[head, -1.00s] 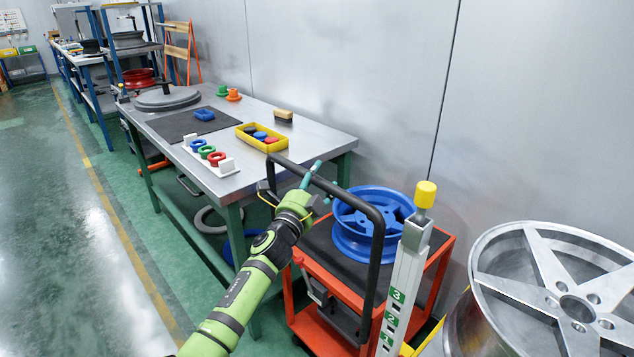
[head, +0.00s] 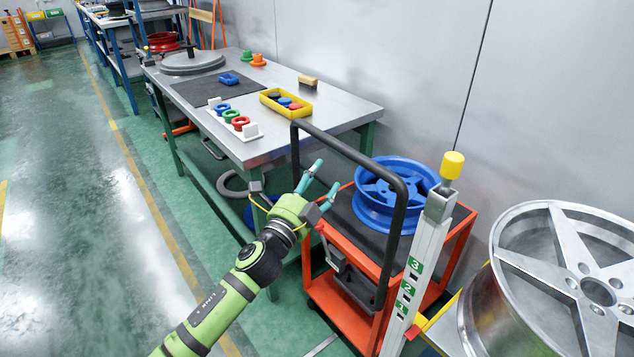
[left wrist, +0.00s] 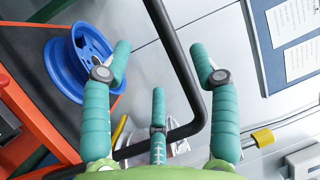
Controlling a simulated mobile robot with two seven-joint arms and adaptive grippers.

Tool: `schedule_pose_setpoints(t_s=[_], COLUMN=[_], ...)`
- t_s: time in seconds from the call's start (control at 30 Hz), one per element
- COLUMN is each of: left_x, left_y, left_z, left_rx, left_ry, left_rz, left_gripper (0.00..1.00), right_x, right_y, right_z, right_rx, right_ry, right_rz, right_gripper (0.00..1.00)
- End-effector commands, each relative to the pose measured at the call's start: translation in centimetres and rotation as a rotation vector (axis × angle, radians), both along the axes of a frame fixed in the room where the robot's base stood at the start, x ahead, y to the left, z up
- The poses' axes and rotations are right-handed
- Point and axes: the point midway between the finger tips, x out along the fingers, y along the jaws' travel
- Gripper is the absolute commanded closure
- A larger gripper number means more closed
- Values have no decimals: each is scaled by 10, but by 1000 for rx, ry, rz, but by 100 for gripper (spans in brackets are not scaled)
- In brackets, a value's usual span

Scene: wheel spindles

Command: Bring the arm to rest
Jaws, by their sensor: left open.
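My left gripper (head: 322,180) is open and empty, its teal fingers spread beside the black handle (head: 402,215) of an orange cart. My green left arm reaches in from the bottom of the head view. In the left wrist view the left gripper (left wrist: 162,65) shows its fingers apart with nothing between them but the cart's handle bar (left wrist: 180,65) beyond. I cannot tell the exact gap between fingers and handle. My right gripper is not in view.
The orange cart (head: 462,235) carries a blue wheel (head: 395,190). A numbered post (head: 425,250) and a silver wheel (head: 545,290) stand to the right. A steel table (head: 335,107) with rings, a yellow tray and a grey disc stands behind. Green floor at left is clear.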

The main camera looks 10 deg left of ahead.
Motion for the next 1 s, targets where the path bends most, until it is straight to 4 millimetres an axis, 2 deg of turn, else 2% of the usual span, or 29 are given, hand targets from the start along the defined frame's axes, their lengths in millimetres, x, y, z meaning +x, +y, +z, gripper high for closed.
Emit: schedule_pose_setpoints(t_s=[0.37,0.47,0.57,0.67,0.7,0.77,0.8,0.87,1.0], left_x=[-3,-2,-1,-6,-12,-23,-32,-49,-100], left_y=[1,4,14,28,34,44,49,58,75], left_z=[-1,-13,-48,-104,-130,-168,-193,-229,-308], left_rx=[-1,-16,-60,-137,-170,-224,-259,-309,-425], left_ry=[1,34,130,277,342,438,500,590,790], left_rz=[1,7,29,66,86,118,140,178,275], left_gripper=[40,40,40,40,40,40,40,40,40], right_x=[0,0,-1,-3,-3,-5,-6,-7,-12], right_y=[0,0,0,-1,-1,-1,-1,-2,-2], right_z=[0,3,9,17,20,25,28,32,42], right_rx=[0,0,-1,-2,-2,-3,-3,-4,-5], right_ry=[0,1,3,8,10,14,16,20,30], right_rz=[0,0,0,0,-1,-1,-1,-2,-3], right_gripper=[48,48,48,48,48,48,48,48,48])
